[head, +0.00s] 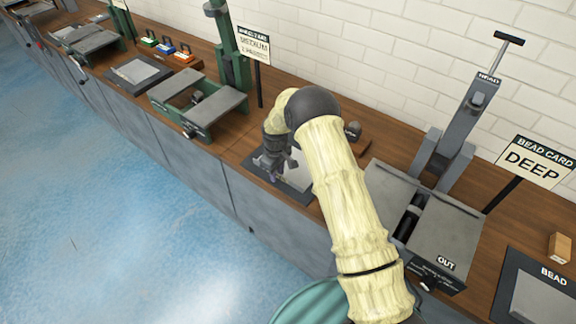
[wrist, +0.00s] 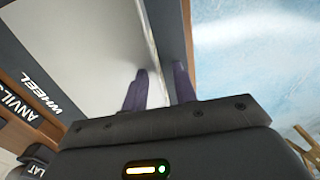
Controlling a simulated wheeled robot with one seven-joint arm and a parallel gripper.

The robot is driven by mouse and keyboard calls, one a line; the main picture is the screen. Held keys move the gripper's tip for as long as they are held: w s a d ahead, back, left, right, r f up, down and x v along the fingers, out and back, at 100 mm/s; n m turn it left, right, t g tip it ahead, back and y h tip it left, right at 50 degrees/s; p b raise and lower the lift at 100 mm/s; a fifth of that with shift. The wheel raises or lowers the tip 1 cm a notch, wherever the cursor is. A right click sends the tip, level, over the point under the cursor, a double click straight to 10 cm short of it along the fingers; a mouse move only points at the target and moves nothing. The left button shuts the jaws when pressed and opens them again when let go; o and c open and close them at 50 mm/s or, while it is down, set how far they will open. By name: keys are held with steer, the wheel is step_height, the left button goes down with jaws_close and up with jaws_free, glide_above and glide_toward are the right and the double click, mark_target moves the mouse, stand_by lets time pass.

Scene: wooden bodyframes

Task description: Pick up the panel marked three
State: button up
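A light grey panel (wrist: 85,50) lies on a dark mat (wrist: 172,25) in the wrist view, and no number can be read on it. My gripper (wrist: 161,88) is at the panel's right edge with its two fingers apart. That edge runs up between the fingers, and I see no contact from both sides. In the head view, my gripper (head: 270,170) is low over the left part of the dark mat (head: 293,189). The pale panel (head: 298,170) shows beside it, partly hidden by my arm.
A grey bead machine (head: 460,225) with a "DEEP" sign (head: 534,162) stands to the right. A green-framed machine (head: 200,105) and a sign (head: 254,45) stand to the left. The blue floor (head: 90,220) is clear.

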jaws_close()
steer(key=shift+r, duration=0.1)
step_height(320, 180, up, 10)
steer(key=b, duration=0.2)
stand_by(0.5)
stand_by(0.4)
